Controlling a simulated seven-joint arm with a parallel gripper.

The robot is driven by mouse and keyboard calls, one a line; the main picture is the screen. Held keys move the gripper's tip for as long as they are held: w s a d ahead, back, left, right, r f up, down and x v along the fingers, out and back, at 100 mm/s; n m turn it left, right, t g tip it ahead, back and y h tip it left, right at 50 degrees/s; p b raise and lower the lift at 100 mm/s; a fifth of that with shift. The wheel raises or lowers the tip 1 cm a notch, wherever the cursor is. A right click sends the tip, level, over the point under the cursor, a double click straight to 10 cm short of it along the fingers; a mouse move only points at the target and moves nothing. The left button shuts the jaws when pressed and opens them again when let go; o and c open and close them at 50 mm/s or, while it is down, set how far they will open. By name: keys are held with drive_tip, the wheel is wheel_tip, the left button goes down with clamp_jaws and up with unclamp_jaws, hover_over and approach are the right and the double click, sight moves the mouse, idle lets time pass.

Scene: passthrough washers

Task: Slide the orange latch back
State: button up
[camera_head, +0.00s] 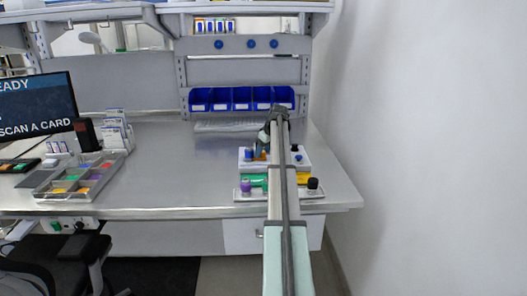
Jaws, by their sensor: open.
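My arm reaches forward over the bench, and my gripper (263,145) is at its far end, small and dark, above the white fixture (276,168). The gripper is open. A small orange piece (260,156) shows on the fixture just below the gripper, close beside a blue knob (249,155); it looks like the orange latch, but it is too small to be sure. I cannot tell whether the gripper touches it. My arm hides the middle of the fixture.
A nearer plate (318,194) carries a purple cap (245,185), a green cylinder (259,181), a yellow-orange part (303,178) and a black knob (313,184). Blue bins (242,99) line the back. A sorting tray (52,187) stands left. The bench middle (180,165) is clear.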

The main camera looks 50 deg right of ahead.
drive_tip(key=shift+c, duration=0.2)
clamp_jaws()
drive_tip(key=shift+s+d, duration=1.05)
drive_tip(key=shift+o, duration=0.2)
unclamp_jaws()
drive_tip(key=v, duration=1.4)
